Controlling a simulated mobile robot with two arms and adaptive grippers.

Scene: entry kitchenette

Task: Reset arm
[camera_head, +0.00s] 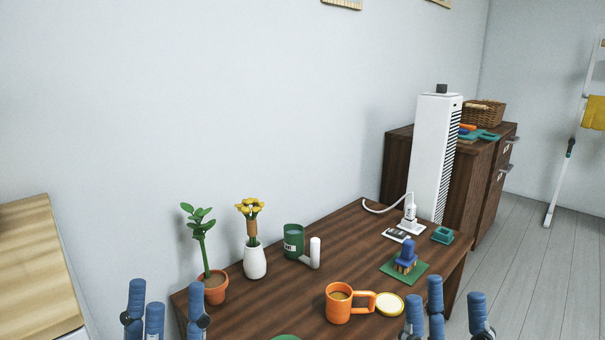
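My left gripper (170,318) shows at the bottom left edge, its blue fingers spread and nothing between them. It is in front of the left end of the dark wooden table (262,310), near the potted plant (213,288). My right gripper (452,318) shows at the bottom right, its blue fingers also spread and empty. It is in front of the table's right side, near the orange mug (338,303) and a round yellow-topped disc (389,304). The lower parts of both grippers and both arms are cut off by the frame.
On the table stand a white vase (255,262) with yellow flowers, a green mug (293,240), and a blue model on a green plate (404,276). A white tower unit (434,155) rises behind, beside a dark cabinet (398,165). Open floor (520,270) lies right.

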